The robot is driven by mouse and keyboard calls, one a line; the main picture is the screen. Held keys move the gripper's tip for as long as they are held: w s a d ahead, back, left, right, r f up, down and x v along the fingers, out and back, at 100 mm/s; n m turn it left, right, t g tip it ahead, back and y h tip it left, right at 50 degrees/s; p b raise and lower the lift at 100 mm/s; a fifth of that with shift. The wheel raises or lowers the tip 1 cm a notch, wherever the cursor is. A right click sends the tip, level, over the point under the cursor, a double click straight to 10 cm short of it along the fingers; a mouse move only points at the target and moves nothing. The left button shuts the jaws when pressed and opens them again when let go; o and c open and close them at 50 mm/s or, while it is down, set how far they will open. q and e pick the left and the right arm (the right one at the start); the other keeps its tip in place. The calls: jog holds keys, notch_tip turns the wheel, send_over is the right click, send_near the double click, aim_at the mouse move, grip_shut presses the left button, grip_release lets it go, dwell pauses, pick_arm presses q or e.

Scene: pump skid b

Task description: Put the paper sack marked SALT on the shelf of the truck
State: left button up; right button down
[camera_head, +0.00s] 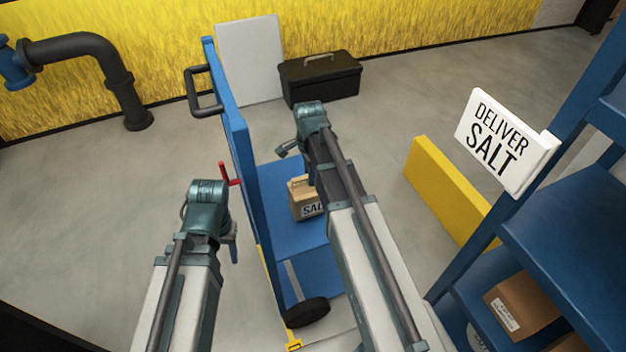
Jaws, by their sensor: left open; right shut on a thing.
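The paper sack marked SALT (299,199) is brown with a white label, upright and partly hidden behind my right arm. It shows over the blue shelf (296,240) of the truck; I cannot tell whether it touches the shelf. The truck (236,135) has a tall blue end panel with a dark handle. My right gripper (290,152) is shut on the sack from above, its fingers mostly hidden by my arm. My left gripper (233,246) is open and empty, left of the truck's end panel.
A red lever (228,175) sticks out by the end panel. A black toolbox (320,77) and a grey board (250,60) stand behind the truck. A yellow barrier (447,190) and blue rack (570,225) with a DELIVER SALT sign (500,143) and a carton (522,305) are at right.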

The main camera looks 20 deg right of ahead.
jog(key=shift+f, duration=0.2)
jog(key=shift+f, duration=0.1)
jog(key=c, duration=0.8)
grip_release()
notch_tip(320, 180, up, 12)
jog(key=p, duration=1.2)
